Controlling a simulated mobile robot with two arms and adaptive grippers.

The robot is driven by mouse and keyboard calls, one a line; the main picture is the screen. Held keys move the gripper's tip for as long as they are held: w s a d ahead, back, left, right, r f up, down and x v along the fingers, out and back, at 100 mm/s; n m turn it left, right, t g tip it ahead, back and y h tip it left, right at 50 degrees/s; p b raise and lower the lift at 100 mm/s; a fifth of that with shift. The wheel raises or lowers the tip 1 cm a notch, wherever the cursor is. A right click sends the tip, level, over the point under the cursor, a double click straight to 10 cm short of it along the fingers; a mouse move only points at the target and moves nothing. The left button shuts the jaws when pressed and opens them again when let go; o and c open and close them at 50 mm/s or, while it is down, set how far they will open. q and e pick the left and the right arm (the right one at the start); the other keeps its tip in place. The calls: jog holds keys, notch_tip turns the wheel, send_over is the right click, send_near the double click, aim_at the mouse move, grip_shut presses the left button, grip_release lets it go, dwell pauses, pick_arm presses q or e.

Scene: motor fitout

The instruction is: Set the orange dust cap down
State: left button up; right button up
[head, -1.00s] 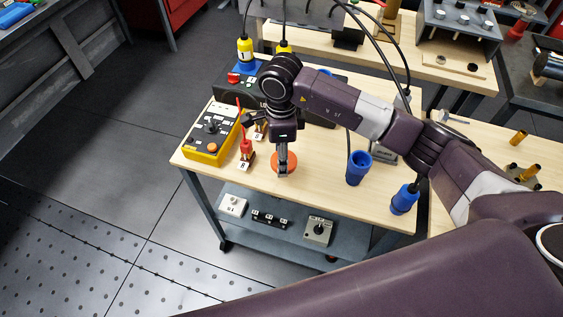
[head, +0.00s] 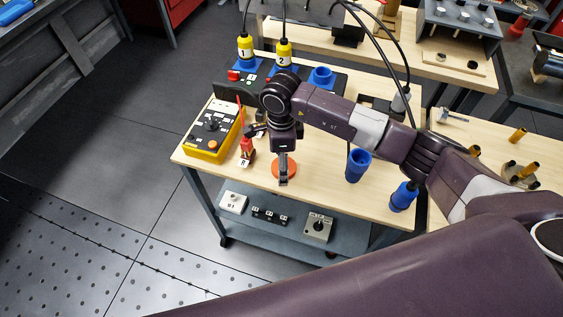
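The orange dust cap (head: 292,169) is a round orange disc at the front of the light wooden bench top (head: 325,190), left of the blue sockets. My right gripper (head: 283,178) points down at it, with its narrow fingers shut on the cap and hiding part of it. The cap is at or just above the bench surface; I cannot tell whether it touches. My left gripper is not in view.
A yellow control box (head: 212,131) and a red-topped key part (head: 246,151) stand left of the gripper. Blue sockets (head: 357,166) (head: 403,196) stand to the right, with yellow-and-blue plugs (head: 283,54) behind. Bare bench lies between cap and sockets.

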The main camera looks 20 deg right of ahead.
jog(key=shift+r, duration=0.15)
notch_tip(320, 180, up, 12)
jog(key=b, duration=0.2)
jog(key=shift+s, duration=0.1)
dwell(0.6)
